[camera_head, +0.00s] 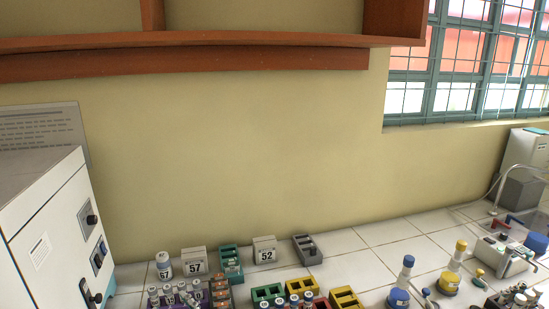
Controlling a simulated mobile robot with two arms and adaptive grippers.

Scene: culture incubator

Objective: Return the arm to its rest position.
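Neither of my grippers and no part of either arm shows in the head view. The culture incubator is probably the white cabinet (50,235) at the left edge, with dark knobs on its front. Its lower part is cut off by the frame.
A tiled bench (365,265) runs along the wall. Number blocks 57 (194,261) and 52 (265,250), a teal rack (230,262), a grey rack (307,249), a purple rack of vials (176,296) and blue and yellow bottles (452,271) stand on it. A wooden shelf (190,40) hangs above.

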